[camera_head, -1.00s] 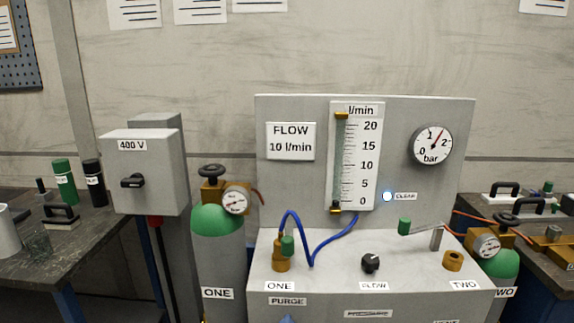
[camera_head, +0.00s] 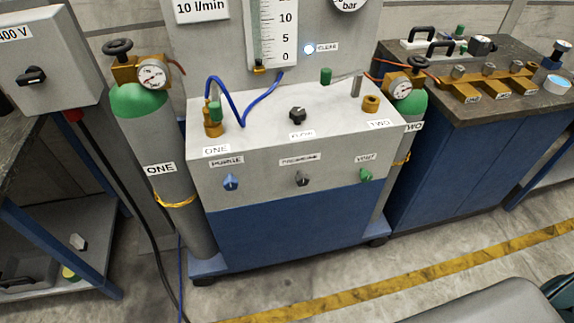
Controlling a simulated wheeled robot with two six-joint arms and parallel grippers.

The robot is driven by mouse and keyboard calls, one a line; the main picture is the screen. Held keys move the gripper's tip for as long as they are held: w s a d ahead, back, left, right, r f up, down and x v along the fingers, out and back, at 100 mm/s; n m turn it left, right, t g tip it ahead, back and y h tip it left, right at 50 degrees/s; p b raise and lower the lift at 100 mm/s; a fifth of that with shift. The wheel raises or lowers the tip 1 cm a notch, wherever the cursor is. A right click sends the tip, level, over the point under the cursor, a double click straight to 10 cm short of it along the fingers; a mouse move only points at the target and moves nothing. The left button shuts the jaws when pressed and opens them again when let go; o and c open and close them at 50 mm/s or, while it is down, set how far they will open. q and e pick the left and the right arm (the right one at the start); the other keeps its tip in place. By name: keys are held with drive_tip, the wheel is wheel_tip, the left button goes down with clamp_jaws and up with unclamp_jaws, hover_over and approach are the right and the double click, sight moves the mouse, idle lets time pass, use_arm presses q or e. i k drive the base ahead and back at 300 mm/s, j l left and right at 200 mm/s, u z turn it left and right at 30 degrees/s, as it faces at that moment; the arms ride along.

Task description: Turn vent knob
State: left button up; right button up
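The vent knob (camera_head: 366,175) is a small green knob at the right end of the front face of the grey gas panel (camera_head: 330,172), under a label reading VENT. The black pressure knob (camera_head: 303,179) is at the middle of that face, and the blue purge knob (camera_head: 231,183) is at its left end. A black flow knob (camera_head: 297,115) stands on the panel's top. Neither of my grippers shows in the head view.
Gas cylinder ONE (camera_head: 165,160) stands left of the panel and cylinder TWO (camera_head: 401,140) stands right. A dark workbench (camera_head: 459,103) is at the right, and a grey box (camera_head: 50,65) is at the upper left. The floor in front with a yellow stripe (camera_head: 415,281) is mostly clear.

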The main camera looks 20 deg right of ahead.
sight(365, 176)
drive_tip(key=z, duration=1.15)
